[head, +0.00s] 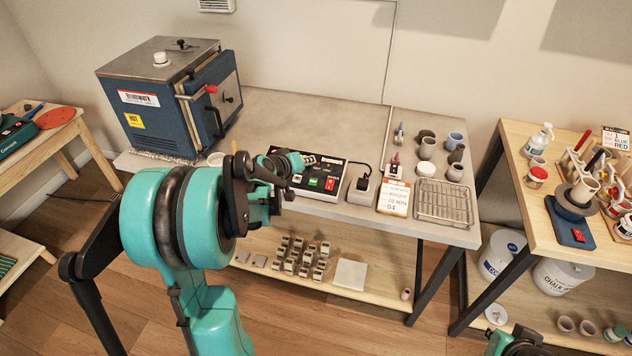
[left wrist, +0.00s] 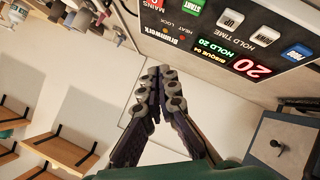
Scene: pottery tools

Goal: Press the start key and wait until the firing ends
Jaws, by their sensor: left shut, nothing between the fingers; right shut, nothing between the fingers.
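The kiln controller (head: 334,170) is a black and white box on the grey bench, with a green start key (head: 314,184), a red key and white keys. In the left wrist view the controller shows upside down; its green START key (left wrist: 196,8) is partly cut by the top edge. Its display (left wrist: 251,68) reads 20 in red, with green HOLD 20 and BISQUE 04. The blue kiln (head: 160,105) stands at the bench's left, door closed. My left gripper (head: 303,160) is shut and empty by the controller's back-left part, apart from the START key in the left wrist view (left wrist: 157,72).
A grey plug block (head: 362,190), a firing card (head: 394,198), a wire rack (head: 444,202) and small pots stand right of the controller. A lower shelf (head: 345,300) holds small blocks. My left forearm hides part of the bench front. A wooden table with glaze tools stands far right.

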